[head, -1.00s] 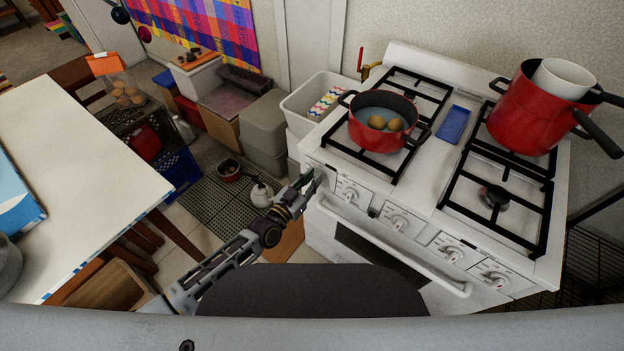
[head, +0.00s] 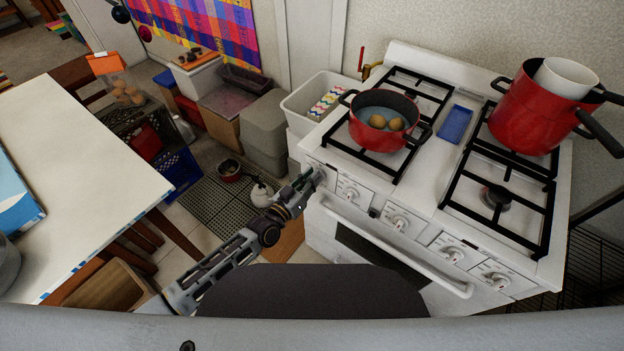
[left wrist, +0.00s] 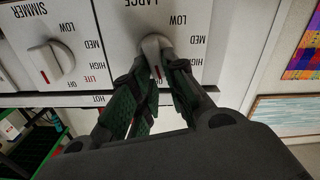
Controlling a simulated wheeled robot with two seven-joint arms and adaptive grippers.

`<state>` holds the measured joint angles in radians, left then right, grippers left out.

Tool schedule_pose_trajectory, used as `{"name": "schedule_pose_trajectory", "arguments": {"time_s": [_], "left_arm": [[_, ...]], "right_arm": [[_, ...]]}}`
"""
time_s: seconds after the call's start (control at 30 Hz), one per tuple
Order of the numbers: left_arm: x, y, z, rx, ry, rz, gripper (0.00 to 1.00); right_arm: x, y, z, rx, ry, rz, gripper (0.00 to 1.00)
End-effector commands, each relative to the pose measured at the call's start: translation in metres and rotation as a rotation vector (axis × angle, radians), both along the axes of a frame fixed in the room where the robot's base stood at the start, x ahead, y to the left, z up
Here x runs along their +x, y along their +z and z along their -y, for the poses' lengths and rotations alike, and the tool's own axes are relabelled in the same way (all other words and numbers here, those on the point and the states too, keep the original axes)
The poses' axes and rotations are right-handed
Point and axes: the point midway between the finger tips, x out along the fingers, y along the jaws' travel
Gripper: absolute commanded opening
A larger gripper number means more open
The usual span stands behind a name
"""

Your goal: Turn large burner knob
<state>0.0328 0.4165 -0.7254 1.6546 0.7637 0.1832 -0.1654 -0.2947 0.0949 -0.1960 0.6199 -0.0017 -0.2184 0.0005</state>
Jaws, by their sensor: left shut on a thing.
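The large burner knob (left wrist: 153,46) is a white knob with a red mark, under the word LARGE on the stove's front panel in the left wrist view. My left gripper (left wrist: 157,72) is shut on it, with its green-padded fingers on either side of the knob's lower part. In the head view my left gripper (head: 312,181) is at the leftmost end of the panel of the white stove (head: 425,215), and its fingers hide most of the knob there. My right gripper is not in view.
The simmer knob (left wrist: 45,64) is beside the held knob. Further knobs (head: 400,222) line the panel above the oven handle (head: 395,248). A red pot (head: 377,138) with round brown items stands on a left burner. A white table (head: 75,170) is at left.

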Motion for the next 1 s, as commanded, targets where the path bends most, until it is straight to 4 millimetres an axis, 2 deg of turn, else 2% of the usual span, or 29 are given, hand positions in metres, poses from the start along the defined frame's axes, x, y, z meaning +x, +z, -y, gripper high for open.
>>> {"name": "schedule_pose_trajectory", "arguments": {"time_s": [0.5, 1.0], "left_arm": [[0.003, -0.003, -0.004, -0.242, 0.0, -0.175, 0.0], [0.004, -0.003, -0.005, -0.287, 0.0, -0.209, 0.0]], "right_arm": [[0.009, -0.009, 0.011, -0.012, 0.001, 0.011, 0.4], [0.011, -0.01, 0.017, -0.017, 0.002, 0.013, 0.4]]}}
